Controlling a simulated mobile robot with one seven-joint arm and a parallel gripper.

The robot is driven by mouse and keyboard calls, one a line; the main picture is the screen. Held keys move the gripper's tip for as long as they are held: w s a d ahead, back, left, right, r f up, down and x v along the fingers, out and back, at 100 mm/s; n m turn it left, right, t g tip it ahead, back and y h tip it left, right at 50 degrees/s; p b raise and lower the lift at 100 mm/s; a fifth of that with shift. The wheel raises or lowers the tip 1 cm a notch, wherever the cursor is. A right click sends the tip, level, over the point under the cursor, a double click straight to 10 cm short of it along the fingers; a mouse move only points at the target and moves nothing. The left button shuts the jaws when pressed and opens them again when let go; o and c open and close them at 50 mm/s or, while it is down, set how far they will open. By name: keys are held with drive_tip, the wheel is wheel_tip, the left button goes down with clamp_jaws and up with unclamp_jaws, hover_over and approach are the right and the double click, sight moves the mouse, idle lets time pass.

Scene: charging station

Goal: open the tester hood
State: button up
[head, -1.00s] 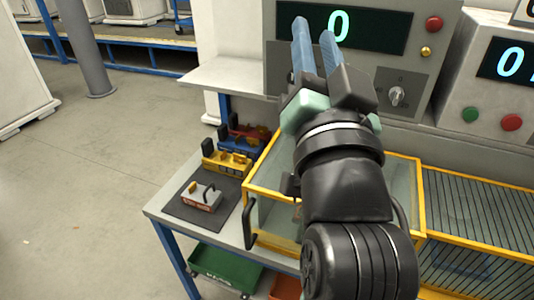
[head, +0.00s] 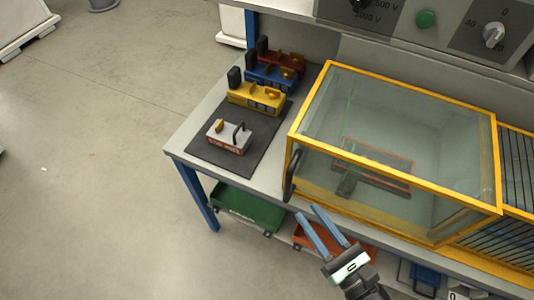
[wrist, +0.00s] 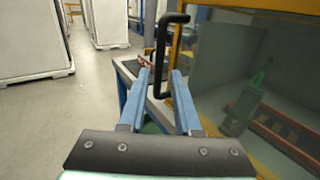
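The tester hood (head: 393,82) is a clear box with a yellow frame on the bench, and it looks shut. A black bar handle (head: 291,176) stands upright on its front left. In the wrist view the handle (wrist: 159,60) appears beyond my fingertips, in line with the gap between them. My gripper (head: 310,210) has blue fingers that are apart and empty. In the head view it is just below and to the right of the handle, in front of the hood. The gripper also shows in the wrist view (wrist: 160,74). No contact with the handle is visible.
A dark mat (head: 205,154) left of the hood holds a grey-and-red device (head: 229,137). Yellow (head: 256,97), blue and red devices stand behind it. A green bin (head: 246,207) and an orange bin sit below the bench. The floor to the left is clear.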

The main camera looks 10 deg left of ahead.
drive_tip(key=p+x, duration=0.1)
drive_tip(key=x, duration=1.1)
drive_tip(key=shift+a+r, duration=0.1)
drive_tip(key=shift+a, duration=0.05)
drive_tip(key=shift+c, duration=0.2)
clamp_jaws()
idle(0.9)
